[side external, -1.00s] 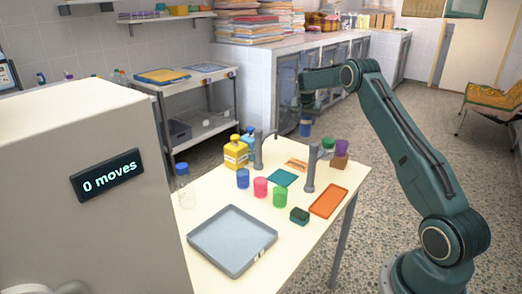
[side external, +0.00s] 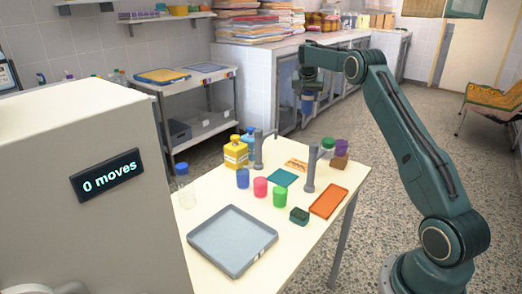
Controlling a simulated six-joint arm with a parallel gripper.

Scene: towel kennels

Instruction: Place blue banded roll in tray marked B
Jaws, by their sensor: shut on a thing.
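My gripper (side external: 308,91) is shut on a blue roll (side external: 308,103) and holds it in the air beyond the far end of the table. Bands on the roll are too small to make out. Another blue roll (side external: 243,178) stands on the table beside a pink roll (side external: 260,187) and a green roll (side external: 280,197). A large grey tray (side external: 215,253) lies at the near end, with small pale marks on its front right edge. An orange tray (side external: 328,202) lies at the right edge and a flat teal tray or mat (side external: 282,177) farther back. I cannot read a B on any.
Two grey posts (side external: 310,172) (side external: 258,150) rise from the table (side external: 215,187). A dark green block (side external: 299,215), yellow bottle (side external: 236,153), clear bottle (side external: 185,188), purple item (side external: 341,146) on a brown block, and another green item (side external: 328,142) stand around. A large box (side external: 90,235) reads "0 moves".

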